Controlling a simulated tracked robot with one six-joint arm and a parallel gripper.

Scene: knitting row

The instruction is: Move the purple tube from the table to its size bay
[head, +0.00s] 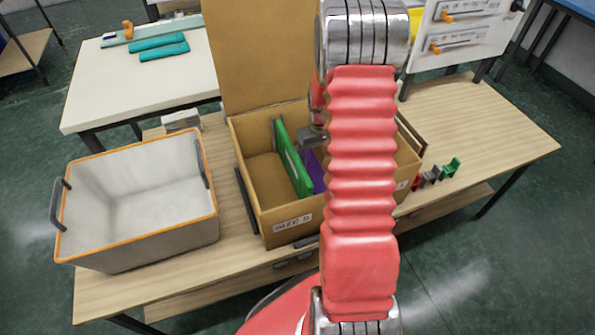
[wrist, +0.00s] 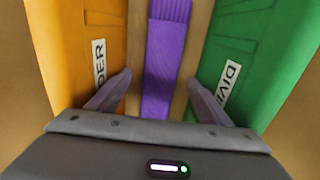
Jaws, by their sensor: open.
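The purple tube (wrist: 166,60) is a ribbed knitted piece. It lies inside the cardboard box (head: 283,232), between an orange divider (wrist: 75,45) and a green divider (wrist: 240,50). In the head view only part of the purple tube (head: 316,171) shows beside the green divider (head: 290,158); my arm hides the rest and the orange divider. My gripper (wrist: 159,78) is open over the bay, one finger on each side of the tube, with visible gaps to it. Its tip (head: 313,137) is partly hidden in the head view. I cannot tell whether the tube touches the box floor.
A grey bin with an orange rim (head: 130,156) stands left of the box and looks empty. Small coloured clips (head: 436,173) lie on the table (head: 480,125) at right. A white table behind holds teal pieces (head: 163,46). The box's raised lid (head: 255,50) stands behind.

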